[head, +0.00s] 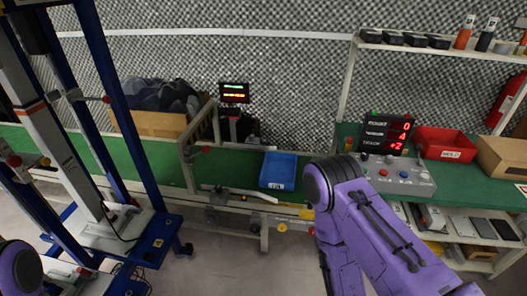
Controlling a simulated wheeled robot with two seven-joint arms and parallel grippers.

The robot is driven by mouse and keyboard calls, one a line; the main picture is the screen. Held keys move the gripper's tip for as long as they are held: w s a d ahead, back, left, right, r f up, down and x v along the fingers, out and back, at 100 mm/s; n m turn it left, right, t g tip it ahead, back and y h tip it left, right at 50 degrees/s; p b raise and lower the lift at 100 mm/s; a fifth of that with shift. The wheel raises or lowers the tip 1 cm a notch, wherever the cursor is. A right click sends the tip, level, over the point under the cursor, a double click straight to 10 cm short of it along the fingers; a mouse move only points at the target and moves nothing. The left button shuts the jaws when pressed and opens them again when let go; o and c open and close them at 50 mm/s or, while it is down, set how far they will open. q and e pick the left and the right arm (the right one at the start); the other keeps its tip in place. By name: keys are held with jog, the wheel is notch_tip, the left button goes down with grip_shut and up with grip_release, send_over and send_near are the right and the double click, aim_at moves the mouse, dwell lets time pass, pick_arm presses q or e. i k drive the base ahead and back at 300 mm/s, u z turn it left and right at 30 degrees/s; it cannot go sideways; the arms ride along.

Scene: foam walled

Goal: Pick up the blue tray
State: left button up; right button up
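The blue tray (278,171) sits on the green work surface near its front edge, in the middle of the head view. It carries a small white label on its front side. My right arm, purple, rises from the lower right, and its bent part stands just right of the tray. A small purple part of my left arm shows at the lower left edge. Neither gripper shows in the view. The tray is not touched by anything of mine that I can see.
A blue metal frame (112,100) stands at the left. A red bin (445,144), a control box (398,176) and a digital display (387,133) stand on the right bench. A cardboard box (150,124) with dark material is at the back left. The surface left of the tray holds a rail frame.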

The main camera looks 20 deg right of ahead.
aim_at(278, 172)
jog(key=i, duration=1.35)
jog(key=z, duration=2)
